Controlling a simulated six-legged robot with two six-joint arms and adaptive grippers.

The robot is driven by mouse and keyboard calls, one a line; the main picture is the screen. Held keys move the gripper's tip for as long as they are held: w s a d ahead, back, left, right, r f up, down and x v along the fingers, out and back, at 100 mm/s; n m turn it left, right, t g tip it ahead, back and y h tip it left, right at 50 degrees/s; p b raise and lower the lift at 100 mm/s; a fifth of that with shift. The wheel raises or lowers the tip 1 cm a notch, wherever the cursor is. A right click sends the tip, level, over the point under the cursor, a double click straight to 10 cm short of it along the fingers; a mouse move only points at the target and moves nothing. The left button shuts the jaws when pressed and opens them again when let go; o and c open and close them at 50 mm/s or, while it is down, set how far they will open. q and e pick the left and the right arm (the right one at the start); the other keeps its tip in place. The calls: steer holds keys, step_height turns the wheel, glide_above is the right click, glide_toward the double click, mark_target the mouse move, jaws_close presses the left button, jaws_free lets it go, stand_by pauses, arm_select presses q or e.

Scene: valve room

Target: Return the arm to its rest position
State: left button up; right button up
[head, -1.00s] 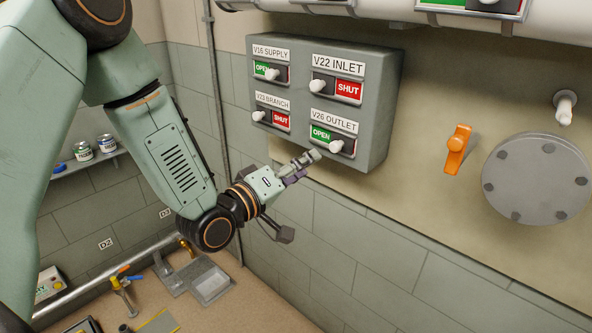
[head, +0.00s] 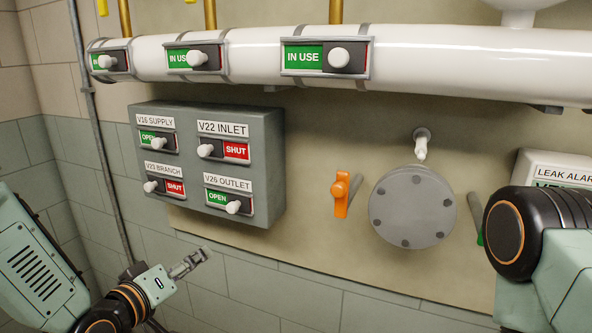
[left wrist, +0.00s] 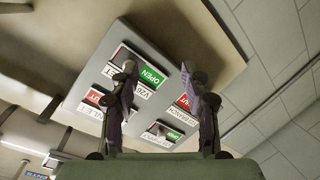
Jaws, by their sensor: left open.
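My left arm comes in at the lower left of the head view. Its gripper (head: 190,262) is open and empty, below the grey valve panel (head: 267,165) and apart from it. In the left wrist view the two fingers (left wrist: 160,95) stand apart with nothing between them, and the panel (left wrist: 150,40) shows beyond them, turned upside down. Part of my right arm (head: 530,250) shows at the right edge of the head view; its gripper is out of the frame.
The panel carries sliders labelled V16 SUPPLY, V22 INLET, V23 BRANCH and V26 OUTLET. A white pipe (head: 430,62) with IN USE sliders runs above. An orange handle (head: 342,195) and a round bolted cover (head: 412,208) are on the wall. A leak alarm box (head: 540,168) is partly hidden.

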arm_select(q)
steer(key=s+f+m+g+y+b, duration=0.2)
steer(key=s+f+g, duration=0.4)
steer(key=s+f, duration=0.65)
steer(key=s+f+m+g+y+b, duration=0.15)
steer(key=s+f+g, duration=0.35)
steer(key=s+f, duration=0.7)
steer(key=s+f+m+g+b, duration=0.1)
steer(key=s+f+g+b, duration=0.2)
steer(key=s+f, duration=0.7)
steer(key=shift+s+f+g+y+b, duration=0.2)
steer(key=shift+s+g+y+b, duration=0.15)
steer(key=shift+s+g, duration=0.15)
steer(key=shift+m, duration=0.25)
